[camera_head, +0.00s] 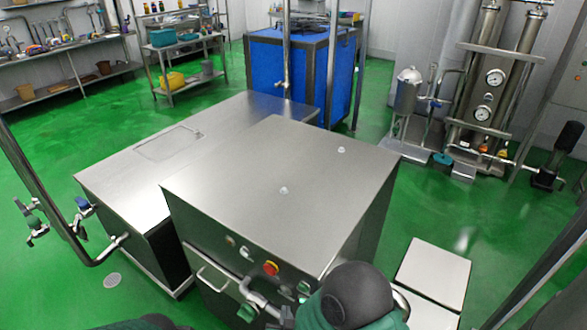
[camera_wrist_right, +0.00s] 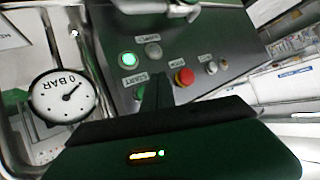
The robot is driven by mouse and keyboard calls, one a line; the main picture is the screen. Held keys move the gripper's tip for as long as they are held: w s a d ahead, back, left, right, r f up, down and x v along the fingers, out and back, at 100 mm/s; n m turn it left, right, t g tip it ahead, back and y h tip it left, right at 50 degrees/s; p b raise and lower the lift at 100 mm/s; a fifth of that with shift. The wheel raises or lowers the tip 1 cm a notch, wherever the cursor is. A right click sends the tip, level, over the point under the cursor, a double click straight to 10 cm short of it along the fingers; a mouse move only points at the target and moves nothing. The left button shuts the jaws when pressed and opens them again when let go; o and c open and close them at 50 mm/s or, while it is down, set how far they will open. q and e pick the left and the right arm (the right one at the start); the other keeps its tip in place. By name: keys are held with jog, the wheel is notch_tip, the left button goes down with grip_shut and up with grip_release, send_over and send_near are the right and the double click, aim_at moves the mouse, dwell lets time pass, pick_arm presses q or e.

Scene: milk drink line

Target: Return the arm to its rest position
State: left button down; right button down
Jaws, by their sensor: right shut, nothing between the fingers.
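My right arm shows in the head view as a black rounded joint with dark green parts at the bottom, right of centre. It covers part of the front of the steel cabinet (camera_head: 290,190). In the right wrist view my right gripper (camera_wrist_right: 155,92) is shut, with nothing between its fingers. Its dark fingers point at the sloped control panel (camera_wrist_right: 215,48), below a lit green button (camera_wrist_right: 128,60). I cannot tell whether they touch the panel. My left gripper is not in view.
The panel has a red button (camera_wrist_right: 185,76). A round pressure gauge (camera_wrist_right: 65,97) is at the left of the wrist view. Pipes and a green-handled valve (camera_head: 247,312) stick out from the cabinet front. Low steel boxes (camera_head: 433,272) stand at right.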

jog(key=s+d+r+n+g+b, duration=0.1)
jog(key=s+d+r+g, duration=0.2)
jog(key=s+d, duration=0.4)
jog(key=s+d+r+n+g+b, duration=0.1)
jog(key=s+d+g, duration=0.5)
jog(key=d, duration=0.7)
jog(key=shift+s+r+g+b, duration=0.3)
jog(key=shift+s+r+b, duration=0.45)
jog(key=shift+r, duration=0.6)
jog(key=shift+s+d, duration=0.2)
jog(key=shift+s, duration=0.05)
jog(key=shift+w, duration=0.1)
